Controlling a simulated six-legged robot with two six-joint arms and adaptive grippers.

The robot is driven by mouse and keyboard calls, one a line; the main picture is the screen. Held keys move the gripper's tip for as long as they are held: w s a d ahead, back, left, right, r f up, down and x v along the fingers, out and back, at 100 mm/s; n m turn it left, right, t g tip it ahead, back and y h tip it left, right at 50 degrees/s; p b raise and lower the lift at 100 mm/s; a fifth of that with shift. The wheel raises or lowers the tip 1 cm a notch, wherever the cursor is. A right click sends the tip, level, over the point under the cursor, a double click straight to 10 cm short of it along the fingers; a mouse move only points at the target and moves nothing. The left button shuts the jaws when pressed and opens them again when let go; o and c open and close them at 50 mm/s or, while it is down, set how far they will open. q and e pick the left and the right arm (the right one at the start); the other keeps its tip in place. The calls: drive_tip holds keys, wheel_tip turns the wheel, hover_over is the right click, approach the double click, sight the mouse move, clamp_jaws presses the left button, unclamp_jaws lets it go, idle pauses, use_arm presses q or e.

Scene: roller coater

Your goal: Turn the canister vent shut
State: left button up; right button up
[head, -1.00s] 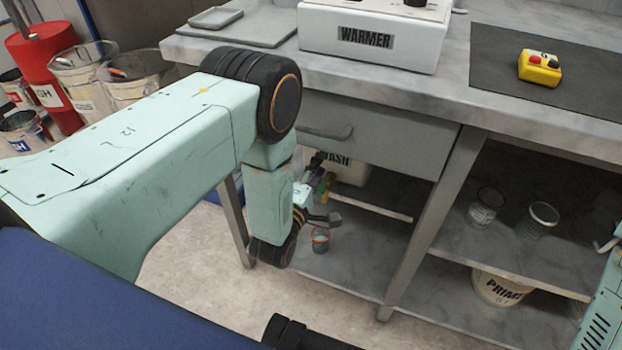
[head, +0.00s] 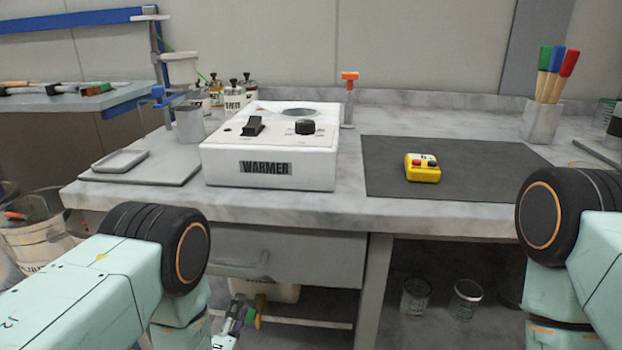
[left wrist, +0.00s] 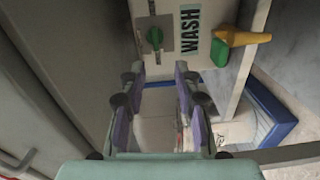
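The white canister marked WASH (left wrist: 225,12) is under the bench. In the head view it (head: 270,290) shows partly below the drawer. A yellow tap (left wrist: 245,37) with a green part sticks out farther right. My left gripper (left wrist: 155,100) is open and empty, with the knob ahead of its fingertips and apart from them. In the head view my left gripper (head: 236,318) is small and partly cut off. My right gripper is out of view.
The bench drawer (head: 290,258) hangs above the canister. A bench leg (head: 372,290) stands to the right. A white warmer (head: 265,170), a yellow button box (head: 422,168) and a dark mat (head: 450,185) are on the benchtop. Glass jars (head: 415,297) stand on the lower right shelf.

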use_arm(q)
drive_tip(key=s+a+f+m+g+p, duration=0.2)
drive_tip(key=s+f+m+g, duration=0.95)
drive_tip(key=s, duration=0.55)
drive_tip(key=s+r+m+g+p, duration=0.2)
drive_tip(key=s+r+g, duration=0.1)
drive_tip(key=s, duration=0.6)
drive_tip(key=s+a+r+m+g+p, duration=0.1)
drive_tip(key=s+r+m+g+p, duration=0.1)
drive_tip(key=s, duration=0.7)
drive_tip(key=shift+s+a+r+m+g+y, duration=0.25)
drive_tip(key=shift+r+m+g, duration=0.3)
drive_tip(key=shift+r, duration=0.8)
